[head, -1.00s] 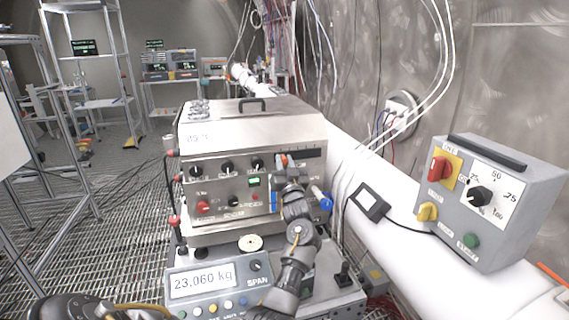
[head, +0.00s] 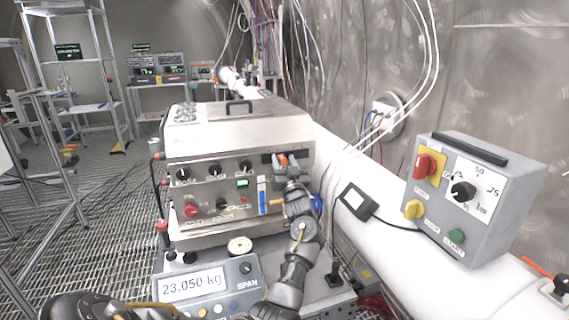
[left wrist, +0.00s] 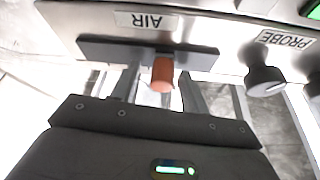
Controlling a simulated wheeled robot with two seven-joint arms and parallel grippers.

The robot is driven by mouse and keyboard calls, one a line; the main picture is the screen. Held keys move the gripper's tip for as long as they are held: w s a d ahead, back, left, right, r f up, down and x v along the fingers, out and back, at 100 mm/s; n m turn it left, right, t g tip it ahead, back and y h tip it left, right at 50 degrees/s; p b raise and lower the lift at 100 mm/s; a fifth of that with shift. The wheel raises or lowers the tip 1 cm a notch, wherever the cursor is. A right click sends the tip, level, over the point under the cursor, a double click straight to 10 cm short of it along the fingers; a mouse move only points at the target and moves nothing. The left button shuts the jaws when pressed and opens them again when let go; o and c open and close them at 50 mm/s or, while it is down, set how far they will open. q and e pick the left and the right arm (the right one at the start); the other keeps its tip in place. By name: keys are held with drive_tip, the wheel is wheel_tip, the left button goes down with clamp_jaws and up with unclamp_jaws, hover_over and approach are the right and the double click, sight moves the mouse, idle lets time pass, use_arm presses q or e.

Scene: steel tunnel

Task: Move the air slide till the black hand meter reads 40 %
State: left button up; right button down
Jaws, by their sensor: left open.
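The air slide is an orange knob (left wrist: 162,73) on a black bar (left wrist: 100,48) under an upside-down AIR label in the left wrist view. In the head view the orange knob (head: 282,160) shows at the upper right of the steel box's front. My left gripper (head: 286,170) is at the slide; its open fingers stand on either side of the knob in the left wrist view, with gaps visible. The black hand meter (head: 355,200) lies on the white pipe, right of the box; its pale screen is too small to read. My right gripper is not in view.
The steel box (head: 240,135) has several knobs and a green display. A scale display (head: 193,285) reading 23.050 kg stands in front. A grey control box (head: 475,200) with red, yellow and green controls sits on the white pipe (head: 385,245) at right.

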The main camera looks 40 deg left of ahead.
use_arm(q)
drive_tip(key=b+v, duration=0.3)
drive_tip(key=v, duration=0.8)
drive_tip(key=shift+w, duration=0.1)
